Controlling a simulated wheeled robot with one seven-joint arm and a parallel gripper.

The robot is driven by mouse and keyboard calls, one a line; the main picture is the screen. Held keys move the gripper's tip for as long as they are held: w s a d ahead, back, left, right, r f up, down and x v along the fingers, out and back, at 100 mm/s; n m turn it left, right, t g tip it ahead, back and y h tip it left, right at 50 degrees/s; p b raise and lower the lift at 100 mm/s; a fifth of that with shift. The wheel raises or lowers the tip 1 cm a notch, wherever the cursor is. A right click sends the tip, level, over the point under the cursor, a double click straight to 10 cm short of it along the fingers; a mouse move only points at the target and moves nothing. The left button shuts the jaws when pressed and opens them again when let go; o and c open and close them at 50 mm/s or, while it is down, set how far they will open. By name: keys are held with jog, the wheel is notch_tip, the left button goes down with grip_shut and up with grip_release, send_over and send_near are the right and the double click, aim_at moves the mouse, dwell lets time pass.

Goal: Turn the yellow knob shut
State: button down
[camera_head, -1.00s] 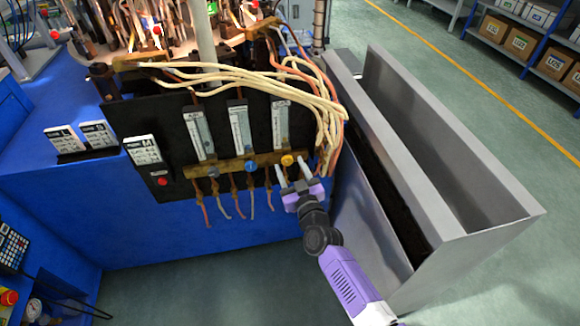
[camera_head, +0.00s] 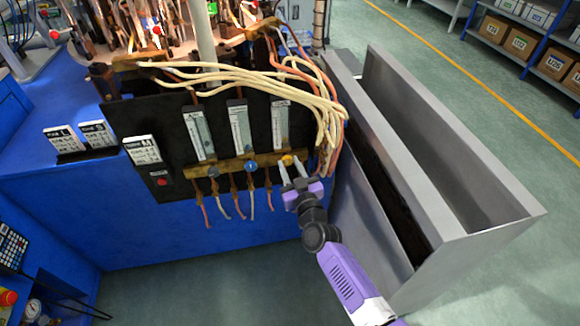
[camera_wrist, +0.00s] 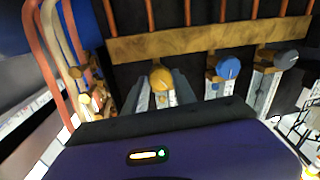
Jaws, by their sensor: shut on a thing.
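The yellow knob (camera_head: 287,160) sits at the right end of a brass bar on the black panel, below the rightmost flow tube. It also shows in the wrist view (camera_wrist: 161,79), between the two finger tips. My gripper (camera_head: 289,165) reaches up to it from below, with one finger on each side, shut on the knob. The wrist view shows a pale line on the knob's face. The fingers hide part of its sides.
A blue knob (camera_head: 250,166) and a grey knob (camera_head: 213,171) sit to the left on the brass bar (camera_head: 231,167). Cream and orange hoses (camera_head: 325,120) hang close on the right. A grey metal bin (camera_head: 440,215) stands right of my arm.

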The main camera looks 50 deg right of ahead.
jog(key=m+b, duration=0.1)
jog(key=m, duration=0.2)
jog(key=shift+f, duration=0.15)
jog(key=shift+m+h+b, duration=0.3)
jog(key=shift+m+b, duration=0.15)
jog(key=shift+m, duration=1.35)
jog(key=shift+t, duration=0.3)
jog(key=c, duration=1)
grip_release()
jog(key=shift+v, duration=3.9)
